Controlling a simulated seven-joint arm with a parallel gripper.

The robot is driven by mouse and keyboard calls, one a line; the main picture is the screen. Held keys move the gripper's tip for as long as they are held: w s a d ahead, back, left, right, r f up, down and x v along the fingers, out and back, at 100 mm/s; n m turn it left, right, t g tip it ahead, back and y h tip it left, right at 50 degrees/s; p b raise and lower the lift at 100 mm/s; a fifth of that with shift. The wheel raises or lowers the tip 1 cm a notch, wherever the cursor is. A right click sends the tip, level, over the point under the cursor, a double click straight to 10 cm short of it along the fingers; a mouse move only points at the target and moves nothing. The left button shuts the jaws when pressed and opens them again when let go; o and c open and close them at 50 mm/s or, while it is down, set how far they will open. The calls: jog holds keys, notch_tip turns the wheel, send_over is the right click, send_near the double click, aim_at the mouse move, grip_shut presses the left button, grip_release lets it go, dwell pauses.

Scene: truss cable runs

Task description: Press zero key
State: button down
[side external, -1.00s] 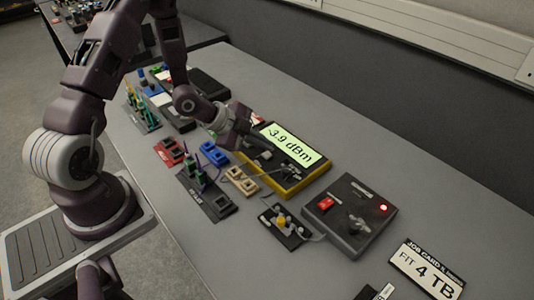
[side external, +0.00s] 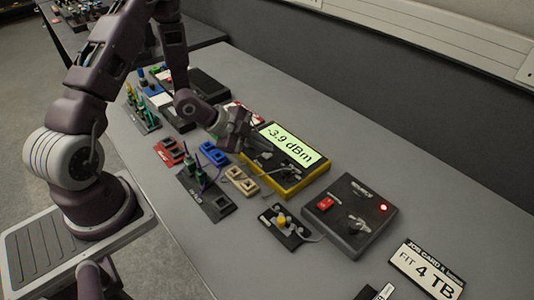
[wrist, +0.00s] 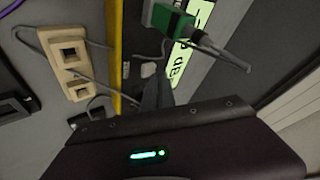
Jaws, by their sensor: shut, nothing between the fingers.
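The yellow-edged meter (side external: 290,143) lies on the bench, its lit green display reading -3.9 dBm. Its dark lower face carries small grey key-like parts (side external: 265,157); their labels are too small to read, so I cannot tell which is the zero key. My gripper (side external: 250,147) is shut and empty, low over the meter's left part. In the wrist view my gripper's fingers (wrist: 155,95) are together, just below a pale key (wrist: 148,70) in the picture. The display (wrist: 190,62) shows partly. I cannot tell whether the fingertips touch anything.
A green connector (wrist: 172,20) with a cable crosses above the meter in the wrist view. A beige socket block (side external: 241,181), a blue block (side external: 214,153) and a red block (side external: 168,152) sit left of the meter.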

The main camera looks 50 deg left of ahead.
aim_at(263, 155)
jog(key=shift+f, duration=0.45)
dwell(0.3)
jog(key=shift+r, duration=0.9)
jog(key=shift+r, duration=2.5)
